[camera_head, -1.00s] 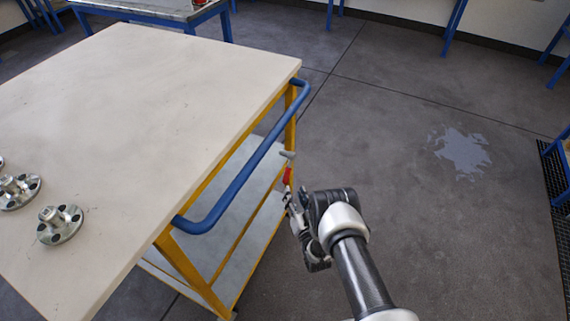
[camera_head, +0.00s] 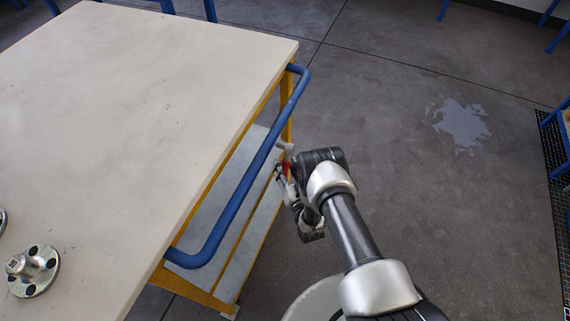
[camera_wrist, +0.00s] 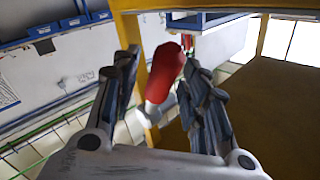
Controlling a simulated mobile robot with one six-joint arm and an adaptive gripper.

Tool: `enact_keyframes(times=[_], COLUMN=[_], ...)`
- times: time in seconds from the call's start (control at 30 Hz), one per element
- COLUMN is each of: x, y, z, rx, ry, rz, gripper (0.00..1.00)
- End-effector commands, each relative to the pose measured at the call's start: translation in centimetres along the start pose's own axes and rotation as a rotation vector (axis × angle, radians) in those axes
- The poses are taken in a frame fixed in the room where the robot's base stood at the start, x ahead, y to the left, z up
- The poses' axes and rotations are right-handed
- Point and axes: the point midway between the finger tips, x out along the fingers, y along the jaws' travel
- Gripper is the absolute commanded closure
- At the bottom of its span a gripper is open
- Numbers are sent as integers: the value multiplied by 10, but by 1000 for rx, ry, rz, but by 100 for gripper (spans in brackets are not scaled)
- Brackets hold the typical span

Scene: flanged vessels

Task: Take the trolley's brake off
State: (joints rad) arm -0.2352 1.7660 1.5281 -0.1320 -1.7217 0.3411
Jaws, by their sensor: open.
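The trolley (camera_head: 165,90) has a pale top, a yellow frame and a blue push handle (camera_head: 240,185) along its right end. A red-gripped lever (camera_wrist: 166,70) with a pale shaft, which looks like the brake lever, shows in the wrist view. My gripper (camera_wrist: 168,78) is open, with one finger on each side of the red part; I cannot tell whether either touches it. In the head view only a bit of the red shows, beside the yellow post. There my gripper (camera_head: 284,178) is beside the trolley's right end, partly hidden by my wrist.
A metal flange (camera_head: 34,270) sits on the trolley top at the lower left, with another cut off by the picture edge. A lower shelf (camera_head: 215,205) lies under the handle. The floor right of my arm is open, with a pale patch (camera_head: 461,122).

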Motion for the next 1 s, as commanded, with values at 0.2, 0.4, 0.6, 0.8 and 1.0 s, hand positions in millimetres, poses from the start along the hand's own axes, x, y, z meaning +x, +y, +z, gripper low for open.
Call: enact_keyframes(times=[0.2, 0.4, 0.6, 0.8, 1.0], x=[0, 0, 0, 0, 0], y=[0, 0, 0, 0, 0], z=[0, 0, 0, 0, 0], rx=[0, 0, 0, 0, 0], ry=[0, 0, 0, 1, 1], rz=[0, 0, 0, 0, 0], gripper=[66, 80, 93, 100, 100])
